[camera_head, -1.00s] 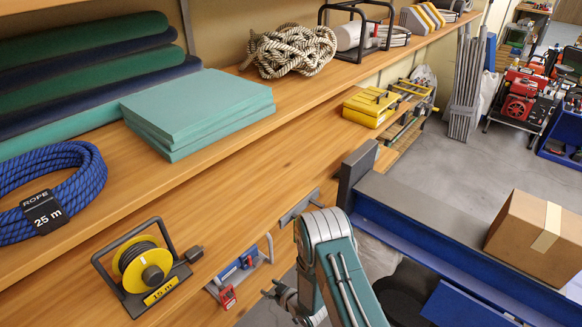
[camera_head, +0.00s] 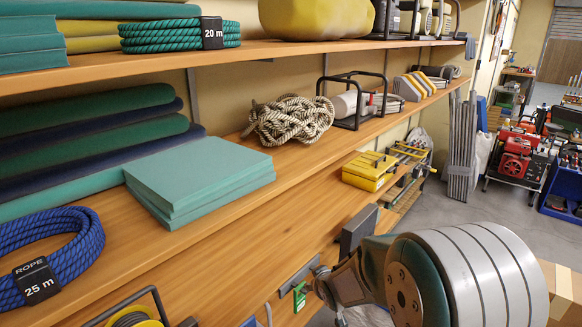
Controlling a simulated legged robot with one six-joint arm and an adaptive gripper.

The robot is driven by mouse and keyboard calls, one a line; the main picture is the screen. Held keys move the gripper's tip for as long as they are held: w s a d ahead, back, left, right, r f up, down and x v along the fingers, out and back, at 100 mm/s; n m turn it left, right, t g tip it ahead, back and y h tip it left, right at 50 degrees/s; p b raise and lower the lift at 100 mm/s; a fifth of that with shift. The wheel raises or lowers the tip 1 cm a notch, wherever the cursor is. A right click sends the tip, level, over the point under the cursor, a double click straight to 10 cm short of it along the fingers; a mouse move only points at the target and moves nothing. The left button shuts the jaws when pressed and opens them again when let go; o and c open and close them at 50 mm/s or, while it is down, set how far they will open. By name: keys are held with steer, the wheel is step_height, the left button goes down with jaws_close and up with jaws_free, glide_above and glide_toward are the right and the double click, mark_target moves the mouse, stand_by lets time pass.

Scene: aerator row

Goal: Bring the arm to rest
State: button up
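My arm fills the lower right, with a large grey-and-teal joint close to the camera and a narrower grey link reaching left toward the shelf. At that link's end is what looks like my gripper (camera_head: 322,287), small and dark in front of the lower shelf edge. Its fingers are too small and partly covered to show whether they are open or shut. I see nothing clearly held. A small green tag-like piece (camera_head: 299,297) shows just left of it; I cannot tell whether they touch.
Wooden shelves run along the left, with blue rope (camera_head: 75,235), teal pads (camera_head: 200,180), beige rope (camera_head: 290,122) and a yellow case (camera_head: 369,172). A cardboard box (camera_head: 565,290) is partly behind my arm. Grey floor (camera_head: 480,212) is open beyond, before a red machine (camera_head: 515,152).

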steer(key=s+d+r+m+h, duration=0.1)
steer(key=s+d+r+m, duration=0.1)
steer(key=s+d+r, duration=0.35)
steer(key=s+d+r+m+g, duration=0.1)
steer(key=s+r, duration=0.3)
steer(key=s, duration=0.4)
steer(key=s+d+r+m+g, duration=0.1)
steer(key=s+r, duration=0.3)
steer(key=s, duration=0.4)
steer(key=s+d+r+m+g+h, duration=0.1)
steer(key=s+r, duration=0.2)
steer(key=s, duration=0.6)
steer(key=shift+r+g, duration=0.3)
steer(key=shift+r, duration=0.1)
